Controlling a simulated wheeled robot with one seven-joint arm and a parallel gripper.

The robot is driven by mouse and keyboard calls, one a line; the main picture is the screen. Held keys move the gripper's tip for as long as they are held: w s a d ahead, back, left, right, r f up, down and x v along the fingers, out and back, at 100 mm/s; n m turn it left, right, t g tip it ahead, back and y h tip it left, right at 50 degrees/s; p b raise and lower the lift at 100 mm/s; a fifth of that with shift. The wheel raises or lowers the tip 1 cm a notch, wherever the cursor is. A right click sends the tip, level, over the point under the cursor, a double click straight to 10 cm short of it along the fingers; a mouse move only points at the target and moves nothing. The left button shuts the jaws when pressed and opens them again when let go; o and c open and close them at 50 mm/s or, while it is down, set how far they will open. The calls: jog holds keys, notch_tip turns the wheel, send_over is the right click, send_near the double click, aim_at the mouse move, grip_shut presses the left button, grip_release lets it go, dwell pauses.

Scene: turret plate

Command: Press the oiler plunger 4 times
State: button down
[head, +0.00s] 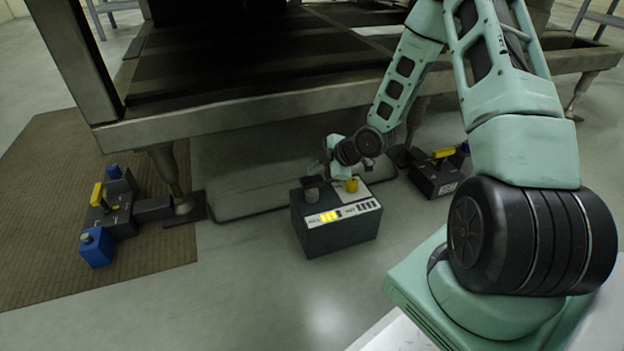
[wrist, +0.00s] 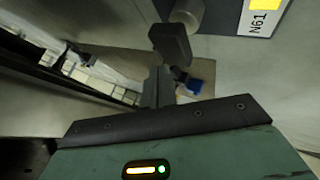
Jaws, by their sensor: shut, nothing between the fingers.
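The oiler is a dark grey box (head: 337,231) on the floor, just in front of the big machine frame. On its top stand a dark grey round knob (head: 311,191), which looks like the plunger, and a yellow round cap (head: 351,185). Its pale label strip carries yellow and dark bars. My gripper (head: 324,170) is shut and empty, just above and behind the grey knob. In the wrist view the shut fingers (wrist: 169,48) point at a grey cylinder (wrist: 187,14) beside a label reading N61. I cannot tell whether they touch it.
Dark units with blue and yellow parts stand at left (head: 117,205) and right (head: 437,176), by the frame's feet. A brown mat (head: 60,250) lies at left. The floor in front of the box is clear.

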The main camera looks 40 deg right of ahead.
aim_at(312, 179)
jog(key=shift+f, duration=0.1)
dwell(0.3)
jog(key=shift+f, duration=0.35)
jog(key=shift+f+b, duration=0.9)
jog(key=shift+f, duration=0.2)
dwell(1.1)
jog(key=shift+r, duration=0.15)
jog(key=shift+r+p, duration=1.4)
jog(key=shift+r, duration=0.1)
notch_tip(312, 179, up, 5)
jog(key=p, duration=0.4)
jog(key=shift+p, duration=0.35)
jog(key=shift+d, duration=0.15)
dwell(1.7)
